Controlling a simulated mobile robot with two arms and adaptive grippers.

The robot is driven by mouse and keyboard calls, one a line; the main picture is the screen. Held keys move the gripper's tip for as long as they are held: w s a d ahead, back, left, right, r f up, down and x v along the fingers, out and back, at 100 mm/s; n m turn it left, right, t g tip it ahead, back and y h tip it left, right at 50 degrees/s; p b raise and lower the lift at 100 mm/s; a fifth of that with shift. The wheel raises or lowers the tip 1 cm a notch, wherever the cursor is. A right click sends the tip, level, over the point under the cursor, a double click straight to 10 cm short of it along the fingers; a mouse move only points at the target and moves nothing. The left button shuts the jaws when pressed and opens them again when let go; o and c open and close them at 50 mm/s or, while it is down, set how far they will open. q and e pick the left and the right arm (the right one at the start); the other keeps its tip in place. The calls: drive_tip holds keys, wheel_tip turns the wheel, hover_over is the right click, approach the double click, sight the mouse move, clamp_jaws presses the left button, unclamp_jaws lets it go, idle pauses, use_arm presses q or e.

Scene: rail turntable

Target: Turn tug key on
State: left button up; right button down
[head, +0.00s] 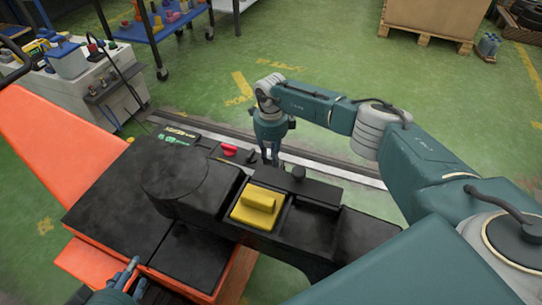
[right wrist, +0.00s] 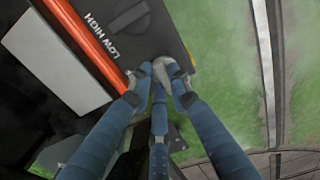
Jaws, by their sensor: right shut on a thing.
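My right gripper (head: 270,158) points down at the far edge of the tug's black console (head: 200,210). In the right wrist view, its blue fingers (right wrist: 160,85) are closed around a small grey rounded piece (right wrist: 164,68), which looks like the tug key. The piece sits at the edge of a dark panel (right wrist: 150,40) beside the words LOW and HIGH. The fingers hide part of it, and its turned position cannot be told.
A red knob (head: 229,150) and a small black lever (head: 251,157) stand left of my right gripper. A yellow block (head: 258,207) sits in a console recess. A grey cabinet (head: 85,85) and a blue cart (head: 165,25) stand behind. The green floor beyond is mostly clear.

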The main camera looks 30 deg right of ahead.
sight(271, 159)
idle(0.4)
drive_tip(key=c, duration=1.6)
unclamp_jaws()
wheel_tip(271, 159, up, 12)
drive_tip(key=shift+r, duration=0.1)
